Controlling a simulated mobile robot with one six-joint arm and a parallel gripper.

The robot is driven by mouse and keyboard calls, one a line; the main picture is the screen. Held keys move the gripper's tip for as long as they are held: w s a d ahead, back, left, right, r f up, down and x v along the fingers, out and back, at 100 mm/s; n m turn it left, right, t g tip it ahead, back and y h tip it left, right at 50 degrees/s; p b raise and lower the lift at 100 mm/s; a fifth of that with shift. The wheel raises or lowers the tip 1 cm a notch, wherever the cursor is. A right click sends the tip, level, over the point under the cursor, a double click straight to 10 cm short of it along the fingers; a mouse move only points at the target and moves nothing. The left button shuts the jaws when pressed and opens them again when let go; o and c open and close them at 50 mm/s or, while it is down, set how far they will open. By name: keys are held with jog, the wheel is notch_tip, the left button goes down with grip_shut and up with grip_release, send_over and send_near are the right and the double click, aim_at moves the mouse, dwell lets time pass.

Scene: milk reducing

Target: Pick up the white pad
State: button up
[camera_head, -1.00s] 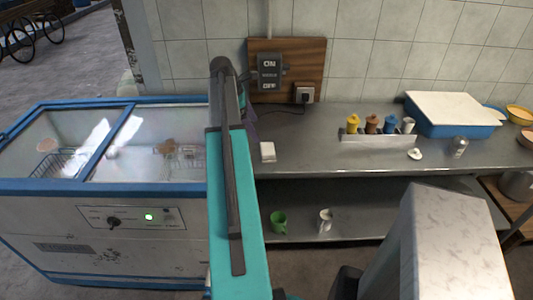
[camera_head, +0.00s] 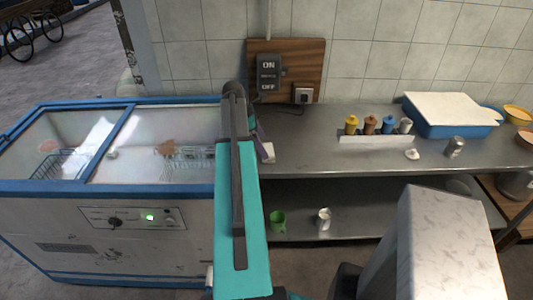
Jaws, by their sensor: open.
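The white pad (camera_head: 268,153) is a small pale block lying on the left part of the steel counter (camera_head: 325,157). Its left side is partly covered by my teal and dark grey arm. My arm rises through the middle of the view and reaches toward the counter by the wall. My gripper does not show clearly; it is hidden behind the end of the arm, so its distance from the pad cannot be told.
A blue-framed glass-top freezer (camera_head: 105,190) stands left. On the counter are a rack of bottles (camera_head: 375,139), a white lump (camera_head: 412,154), a can (camera_head: 454,147) and a blue tub (camera_head: 450,128). A green mug (camera_head: 278,221) and white mug (camera_head: 324,218) sit below.

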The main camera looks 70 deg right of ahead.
aim_at(267, 149)
jog(key=shift+s+f, duration=0.1)
jog(key=shift+f, duration=0.05)
jog(key=shift+d+p+x, duration=0.2)
jog(key=shift+p+x, duration=0.6)
jog(key=shift+x, duration=0.05)
jog(key=shift+p+x, duration=0.45)
jog(key=shift+x, duration=1.1)
jog(key=c, duration=1.2)
